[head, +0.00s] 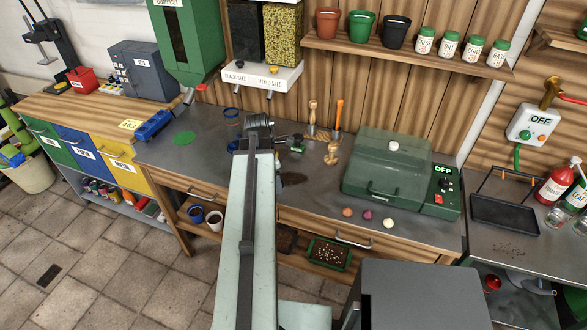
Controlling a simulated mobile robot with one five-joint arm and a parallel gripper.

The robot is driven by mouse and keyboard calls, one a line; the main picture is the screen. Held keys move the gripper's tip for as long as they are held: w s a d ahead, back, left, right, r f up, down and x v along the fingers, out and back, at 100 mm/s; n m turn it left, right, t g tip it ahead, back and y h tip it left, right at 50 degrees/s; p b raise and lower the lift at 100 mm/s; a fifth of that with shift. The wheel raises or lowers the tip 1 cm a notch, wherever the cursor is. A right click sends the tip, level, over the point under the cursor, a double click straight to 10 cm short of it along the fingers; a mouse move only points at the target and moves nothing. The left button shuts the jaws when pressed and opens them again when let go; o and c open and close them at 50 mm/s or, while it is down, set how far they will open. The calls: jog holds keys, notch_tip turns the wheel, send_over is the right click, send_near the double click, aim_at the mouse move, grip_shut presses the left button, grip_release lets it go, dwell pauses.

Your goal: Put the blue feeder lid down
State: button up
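My arm reaches away from me over the grey workbench (210,150), and its dark end with my gripper (258,128) is above the bench near the wooden back wall. The fingers are hidden behind my arm's end, so I cannot tell if they are open or hold something. A small blue edge (233,146) shows just left of the arm's end. It may be the blue feeder lid, but it is too small and covered to be sure. A blue ring (231,110) with an orange-brown ring under it stands behind, near the wall.
A flat green disc (184,138) and a blue tool or box (154,125) lie to the left. Wooden-handled tools (331,150) and a green lidded box (388,172) stand to the right. Seed dispensers (262,77) hang above. Some bench left of my arm is clear.

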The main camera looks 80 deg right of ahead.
jog(key=b, duration=0.1)
send_over(295, 171)
jog(key=shift+w+f, duration=0.2)
jog(key=shift+f, duration=0.45)
notch_tip(295, 171, down, 4)
jog(key=b, duration=0.4)
jog(key=shift+r, duration=0.2)
jog(key=shift+f, duration=0.2)
jog(key=o, duration=1.3)
jog(key=shift+r, duration=0.1)
jog(key=r+p, duration=0.4)
jog(key=w+r+p, duration=0.1)
jog(key=r+p, duration=0.3)
jog(key=a+r+p, duration=0.1)
jog(key=r+p, duration=0.3)
jog(key=shift+w, duration=0.25)
